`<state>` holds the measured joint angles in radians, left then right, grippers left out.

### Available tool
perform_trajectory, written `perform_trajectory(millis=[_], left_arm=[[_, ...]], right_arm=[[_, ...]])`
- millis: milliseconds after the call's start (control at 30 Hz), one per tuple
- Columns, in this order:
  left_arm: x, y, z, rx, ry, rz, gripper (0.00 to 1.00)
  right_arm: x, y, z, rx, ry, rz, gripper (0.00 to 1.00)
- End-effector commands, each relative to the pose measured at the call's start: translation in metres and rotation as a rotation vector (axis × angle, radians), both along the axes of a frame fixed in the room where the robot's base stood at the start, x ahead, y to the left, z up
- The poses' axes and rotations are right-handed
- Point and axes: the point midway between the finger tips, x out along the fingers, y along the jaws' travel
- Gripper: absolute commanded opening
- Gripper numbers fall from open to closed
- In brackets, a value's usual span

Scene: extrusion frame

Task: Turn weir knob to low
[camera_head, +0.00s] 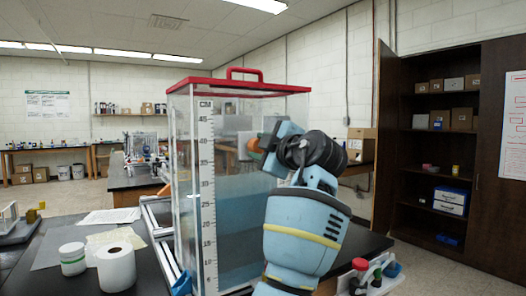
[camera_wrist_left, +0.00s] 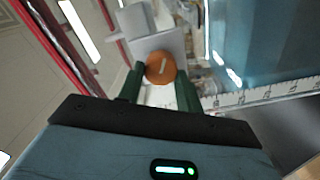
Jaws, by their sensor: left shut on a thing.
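The weir knob (camera_wrist_left: 160,67) is a round orange knob with a pale line across its face. It sits in front of a light grey block (camera_wrist_left: 158,28) beside the tank. In the wrist view, my left gripper (camera_wrist_left: 159,78) has its two dark green fingers on either side of the knob, shut on it. In the head view, the knob (camera_head: 254,145) shows only in part, at the tip of my left gripper (camera_head: 262,142); the arm hides what lies behind. No low or high marking is legible. My right gripper is not in view.
A clear tank (camera_head: 180,150) with a red lid (camera_head: 245,88), a scale and bluish water stands close by the arm. Small bottles (camera_head: 360,265) stand low right. An open cabinet (camera_head: 440,150) stands at right.

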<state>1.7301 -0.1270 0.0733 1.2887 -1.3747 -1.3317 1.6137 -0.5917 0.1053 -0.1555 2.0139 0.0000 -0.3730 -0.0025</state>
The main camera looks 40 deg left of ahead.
Motion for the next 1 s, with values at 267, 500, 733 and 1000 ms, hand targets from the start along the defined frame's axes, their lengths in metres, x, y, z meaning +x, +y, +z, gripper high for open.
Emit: perform_trajectory(millis=[267, 500, 733, 1000], left_arm=[[-0.0002, 0.0002, -0.0016, -0.091, -0.221, 0.0, 0.13], [-0.0004, 0.0003, -0.0013, -0.148, -0.36, -0.001, 0.13], [-0.0004, 0.0003, -0.0014, -0.178, -0.433, -0.001, 0.13], [-0.0005, 0.0003, -0.0012, -0.188, -0.458, -0.001, 0.13]], right_arm=[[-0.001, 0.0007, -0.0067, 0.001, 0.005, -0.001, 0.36], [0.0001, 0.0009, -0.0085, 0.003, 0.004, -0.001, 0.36], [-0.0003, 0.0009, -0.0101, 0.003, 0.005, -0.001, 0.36], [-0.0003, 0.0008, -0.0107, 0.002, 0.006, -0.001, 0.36]])
